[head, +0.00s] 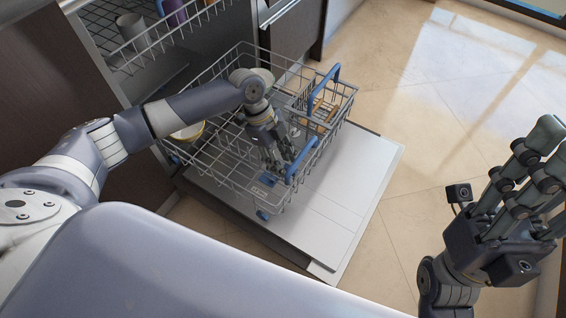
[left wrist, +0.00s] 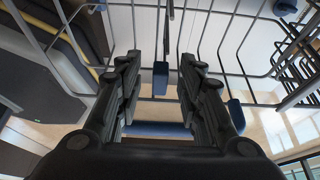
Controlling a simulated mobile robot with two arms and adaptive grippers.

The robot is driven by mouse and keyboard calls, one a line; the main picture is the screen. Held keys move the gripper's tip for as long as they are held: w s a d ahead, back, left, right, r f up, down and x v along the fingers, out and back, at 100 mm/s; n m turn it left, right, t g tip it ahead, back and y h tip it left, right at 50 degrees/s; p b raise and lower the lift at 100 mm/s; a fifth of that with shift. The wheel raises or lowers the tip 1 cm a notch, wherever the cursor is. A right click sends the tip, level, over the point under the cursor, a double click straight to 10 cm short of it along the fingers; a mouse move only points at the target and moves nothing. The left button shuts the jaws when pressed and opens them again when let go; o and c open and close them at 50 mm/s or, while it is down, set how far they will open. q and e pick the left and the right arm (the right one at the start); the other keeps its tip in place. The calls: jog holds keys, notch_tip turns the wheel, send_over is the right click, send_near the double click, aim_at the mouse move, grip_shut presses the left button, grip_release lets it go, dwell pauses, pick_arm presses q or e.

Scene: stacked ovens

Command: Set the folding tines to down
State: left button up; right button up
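The lower dishwasher rack (head: 225,190) is pulled out over the open door. Its wire tines are thin and partly hidden by my left arm, so I cannot tell which ones fold or how they stand. My left gripper (head: 283,165) reaches down inside the rack, left of the cutlery basket. In the left wrist view its fingers (left wrist: 160,65) are apart, with a small blue clip (left wrist: 161,80) and rack wires seen between and beyond them. I cannot tell whether they touch a tine. My right gripper (head: 546,160) is raised at the right, empty, its fingers spread.
A cutlery basket with a blue handle (head: 329,82) sits at the rack's right. A yellowish bowl (head: 188,131) is at the rack's left. The upper rack (head: 150,48) holds cups. The open door (head: 345,195) lies flat below; the tiled floor to the right is clear.

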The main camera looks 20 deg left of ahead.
pick_arm(q)
jog(key=shift+d+f, duration=0.1)
jog(key=shift+f, duration=0.2)
grip_shut()
jog(key=shift+w+r, duration=0.1)
jog(key=shift+w, duration=0.05)
